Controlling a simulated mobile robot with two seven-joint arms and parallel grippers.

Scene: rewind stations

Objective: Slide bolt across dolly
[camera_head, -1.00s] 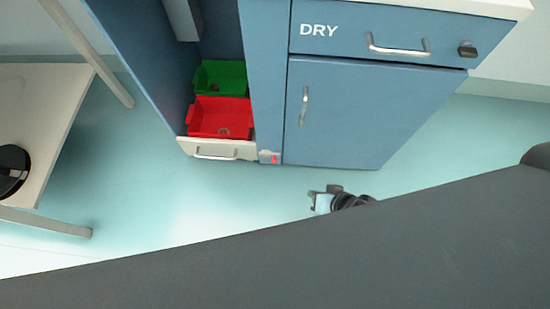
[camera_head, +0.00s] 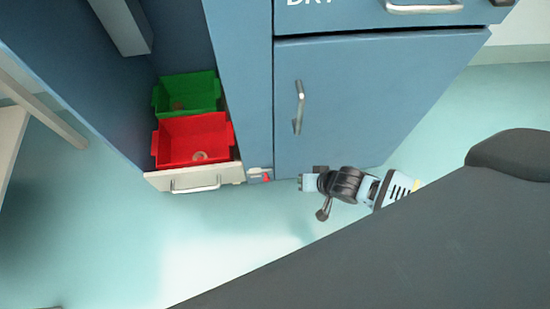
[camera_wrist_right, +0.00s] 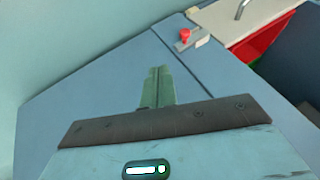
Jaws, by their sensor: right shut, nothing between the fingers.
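The bolt (camera_head: 259,175) is a small grey slide with a red knob at the foot of the blue cabinet post, just right of the dolly. It shows larger in the right wrist view (camera_wrist_right: 187,41), at the top. The dolly (camera_head: 165,183) is a low white base with a silver handle, standing in the open bay. Its edge also shows in the right wrist view (camera_wrist_right: 228,20). My right gripper (camera_head: 301,183) is shut and empty, a little right of the bolt and apart from it. Its closed fingers (camera_wrist_right: 159,70) point toward the post. My left gripper is out of view.
A red bin (camera_head: 192,138) and a green bin (camera_head: 187,94) stand on the dolly. A closed blue door (camera_head: 350,100) with a silver handle is right of the post. A pale table (camera_head: 12,140) is at the left edge. The floor before the cabinet is clear.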

